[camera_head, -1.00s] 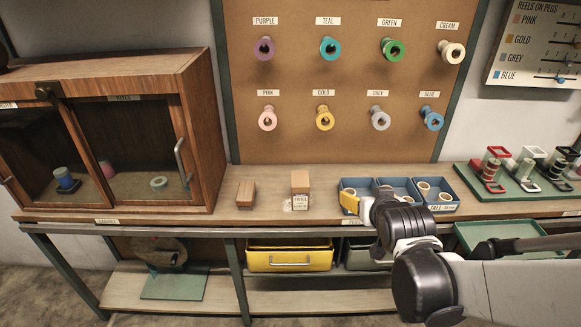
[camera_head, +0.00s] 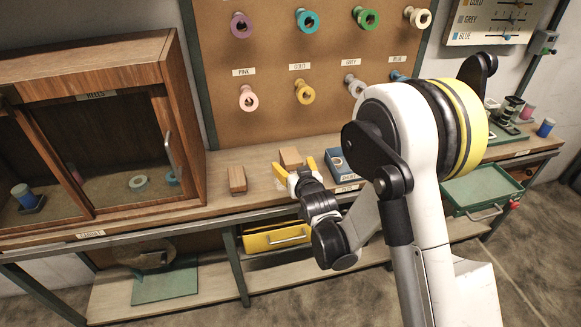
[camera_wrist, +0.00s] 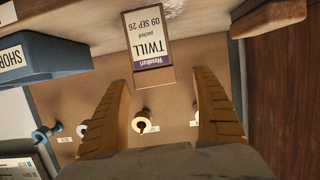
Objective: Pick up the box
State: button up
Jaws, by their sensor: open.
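A small tan cardboard box (camera_head: 290,156) stands on the wooden bench, in front of the peg board. My gripper (camera_head: 295,168) is just in front of it in the head view, with its yellow fingers spread and empty. The gripper hides the box's lower part there. In the wrist view the box (camera_wrist: 155,76) shows upside down beyond the fingertips, roughly between them and a little left of centre. A white and purple label reading TWILL (camera_wrist: 147,38) is by its front. I cannot tell whether any finger touches the box.
A brown wooden block (camera_head: 237,179) stands on the bench left of the box. A blue bin (camera_head: 340,165) is close on the right. A glass-fronted cabinet (camera_head: 187,120) is at the left. The peg board (camera_head: 270,128) with coloured reels rises behind.

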aim_at(291, 155)
jog(key=b+x, duration=0.1)
jog(key=x, duration=0.1)
jog(key=b+x, duration=0.1)
jog(key=x, duration=0.1)
jog(key=shift+d, duration=0.2)
jog(key=shift+w+a+f, duration=0.1)
jog(key=shift+w+a, duration=0.05)
jog(key=shift+w, duration=0.35)
jog(key=c, duration=1.4)
jog(key=shift+o, duration=0.2)
